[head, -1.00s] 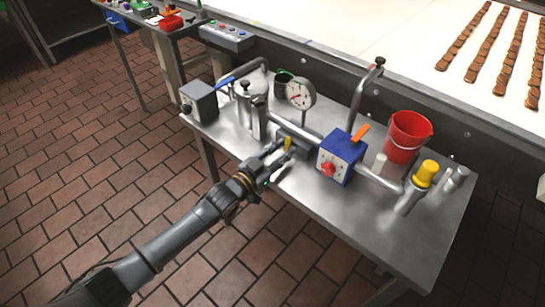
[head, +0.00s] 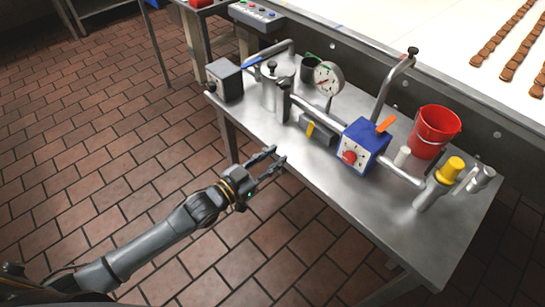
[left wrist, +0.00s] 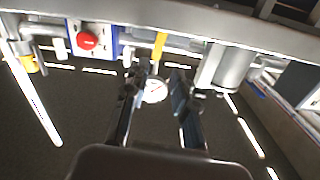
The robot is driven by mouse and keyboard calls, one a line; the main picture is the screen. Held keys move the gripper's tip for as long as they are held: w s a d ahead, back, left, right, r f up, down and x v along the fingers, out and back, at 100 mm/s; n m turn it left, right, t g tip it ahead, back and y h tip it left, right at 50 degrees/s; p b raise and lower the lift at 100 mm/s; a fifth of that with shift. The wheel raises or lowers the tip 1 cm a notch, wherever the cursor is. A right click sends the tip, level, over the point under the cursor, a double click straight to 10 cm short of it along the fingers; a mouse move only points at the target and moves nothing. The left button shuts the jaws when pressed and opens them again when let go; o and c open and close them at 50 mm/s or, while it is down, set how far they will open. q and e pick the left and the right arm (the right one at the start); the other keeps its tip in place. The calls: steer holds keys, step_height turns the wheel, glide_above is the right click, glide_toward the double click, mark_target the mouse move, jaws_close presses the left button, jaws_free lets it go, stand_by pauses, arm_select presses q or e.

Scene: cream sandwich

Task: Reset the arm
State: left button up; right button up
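My left arm comes in from the lower left of the head view. Its gripper (head: 278,162) is open and empty at the front edge of the steel table (head: 275,133), apart from the machine parts. In the left wrist view the two fingers (left wrist: 160,92) stand apart with nothing held between them; a round gauge shows behind the gap. The blue box with a red knob (head: 364,147) and the small block with a yellow lever (head: 316,128) are beyond the gripper. My right gripper is not in view.
The pressure gauge (head: 328,79), steel pipes, grey box (head: 225,80), red bucket (head: 434,131) and yellow-capped valve (head: 441,181) crowd the table. A white belt with rows of brown biscuits (head: 505,45) runs behind. The tiled floor (head: 110,170) at the left is clear.

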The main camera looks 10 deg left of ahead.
arm_select(q)
steer(key=s+a+f+n+g+y, duration=0.1)
steer(key=a+f+n+y, duration=0.2)
steer(key=f, duration=0.7)
steer(key=s+a+f+g+y, duration=0.1)
steer(key=a+f+y, duration=0.1)
steer(key=a+f, duration=0.5)
steer(key=s+a+f+n+g+y, duration=0.1)
steer(key=s+f+g+y, duration=0.1)
steer(key=s+f, duration=0.5)
steer(key=s+a+f+n+g+y, duration=0.1)
steer(key=s+a+f+g, duration=0.15)
steer(key=f, duration=0.75)
steer(key=s+f+g+y, duration=0.1)
steer(key=s+f, duration=0.4)
steer(key=s, duration=0.6)
steer(key=s+f+n+g, duration=0.1)
steer(key=s+f+g, duration=0.2)
steer(key=s, duration=0.8)
steer(key=s+f+g+y, duration=0.1)
steer(key=s+f+g, duration=0.2)
steer(key=s+f, duration=0.5)
steer(key=s, duration=0.4)
steer(key=shift+a+y, duration=0.15)
steer(key=shift+y, duration=0.15)
steer(key=shift+w, duration=0.15)
